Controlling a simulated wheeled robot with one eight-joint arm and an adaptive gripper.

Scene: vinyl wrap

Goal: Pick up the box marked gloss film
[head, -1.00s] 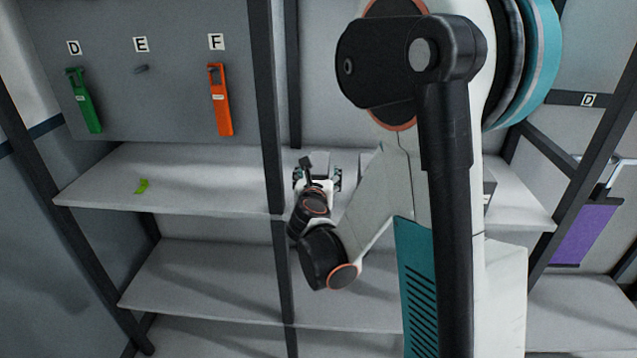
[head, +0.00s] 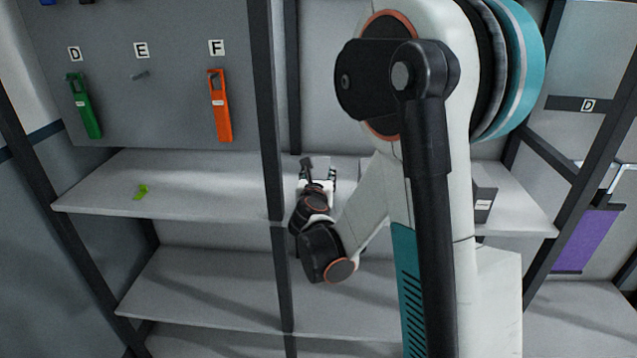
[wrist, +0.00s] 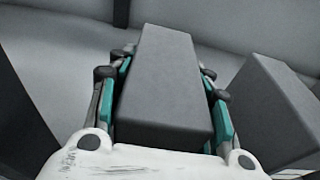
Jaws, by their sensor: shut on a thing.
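In the wrist view a plain dark grey box (wrist: 168,80) lies between the two fingers of my gripper (wrist: 165,95), which are shut on its sides. No marking shows on the faces of this box that I can see, so I cannot read whether it says gloss film. In the head view my gripper (head: 317,178) is at the upper shelf, just right of the dark upright post. My arm hides most of what it holds there.
A second grey box (wrist: 270,105) with a white label stands close on the right; a labelled box (head: 484,200) also shows right of my arm. A dark post (head: 268,120) is close on the left.

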